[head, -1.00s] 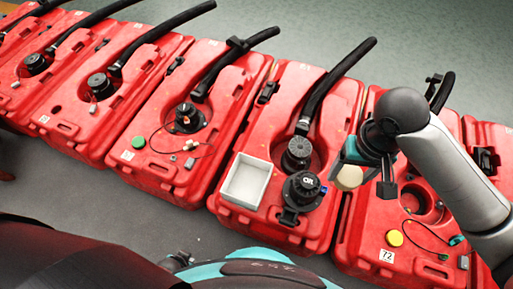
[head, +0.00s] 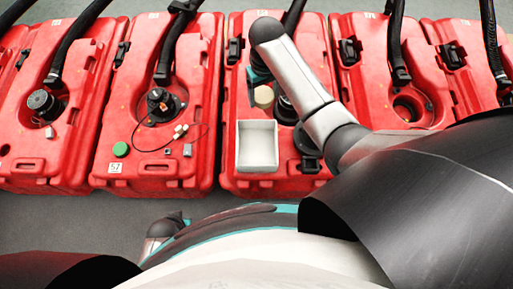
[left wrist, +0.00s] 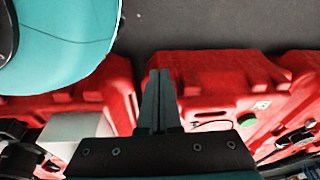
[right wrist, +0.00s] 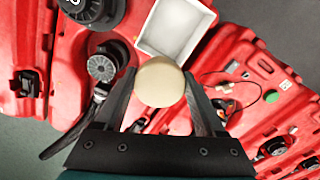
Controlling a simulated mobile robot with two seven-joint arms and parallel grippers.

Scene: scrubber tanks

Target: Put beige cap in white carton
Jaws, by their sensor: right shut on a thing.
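The beige cap (head: 264,97) is held by my right gripper (head: 258,86), just beyond the white carton in the head view. In the right wrist view the cap (right wrist: 160,82) sits between the two fingers of the right gripper (right wrist: 162,92). The white carton (head: 257,165) is open and looks empty, standing on a red tank. It also shows just beyond the cap in the right wrist view (right wrist: 150,42) and at the left in the left wrist view (left wrist: 75,126). My left gripper (left wrist: 157,85) has its fingers together, with nothing seen between them.
A row of red tanks (head: 140,100) with black hoses runs across the view. A green cap (head: 121,149) lies on the tank left of the carton. Black fittings (right wrist: 102,66) rise beside the carton. Grey floor lies in front of the tanks.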

